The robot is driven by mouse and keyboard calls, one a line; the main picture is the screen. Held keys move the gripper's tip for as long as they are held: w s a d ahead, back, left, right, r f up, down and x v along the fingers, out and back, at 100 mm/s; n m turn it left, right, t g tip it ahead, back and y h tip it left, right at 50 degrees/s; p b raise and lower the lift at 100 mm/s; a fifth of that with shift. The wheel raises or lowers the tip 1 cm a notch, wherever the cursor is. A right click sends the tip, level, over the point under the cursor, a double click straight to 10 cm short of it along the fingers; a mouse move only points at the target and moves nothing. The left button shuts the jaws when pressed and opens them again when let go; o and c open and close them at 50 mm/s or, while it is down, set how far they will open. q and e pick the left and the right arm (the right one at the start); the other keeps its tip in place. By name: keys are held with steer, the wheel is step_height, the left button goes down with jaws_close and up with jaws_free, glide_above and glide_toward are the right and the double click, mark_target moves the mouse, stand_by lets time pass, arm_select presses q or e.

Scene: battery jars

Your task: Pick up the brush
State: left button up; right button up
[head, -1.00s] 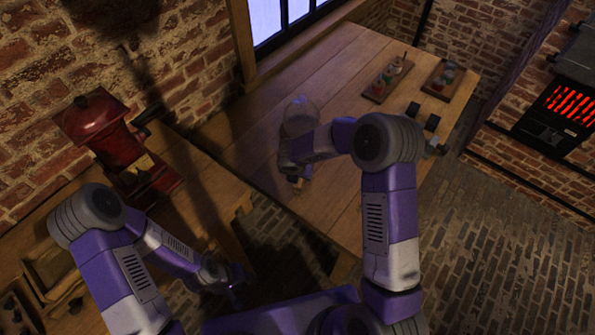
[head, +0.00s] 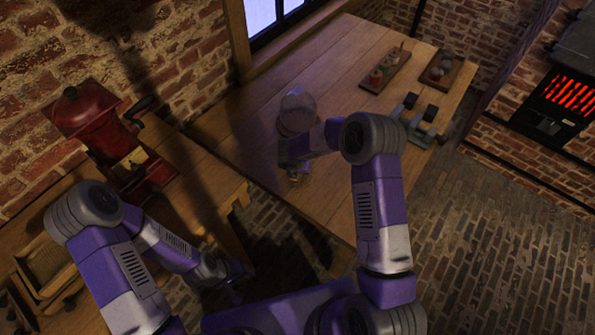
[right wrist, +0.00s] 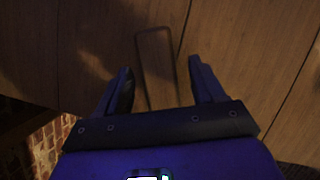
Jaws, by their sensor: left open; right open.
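I cannot make out the brush for certain in either view. My right gripper (right wrist: 160,74) is open over the wooden table, with nothing visibly held. My left gripper (head: 234,286) is open and empty, low beside the bench at the left, away from the table.
A glass jar (head: 298,104) stands on the wooden table (head: 340,45) just beyond my right gripper. Two trays (head: 370,86) (head: 458,70) of small items lie at the far end, near a dark metal fixture (head: 420,133). A red grinder (head: 110,135) stands on the left bench.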

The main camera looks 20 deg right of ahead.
steer(key=shift+f, duration=0.3)
stand_by(0.4)
steer(key=c, duration=1.2)
steer(key=shift+o, duration=0.2)
steer(key=shift+r, duration=0.35)
step_height(320, 180, up, 10)
steer(key=shift+f+p, duration=0.1)
steer(key=shift+p, duration=1.15)
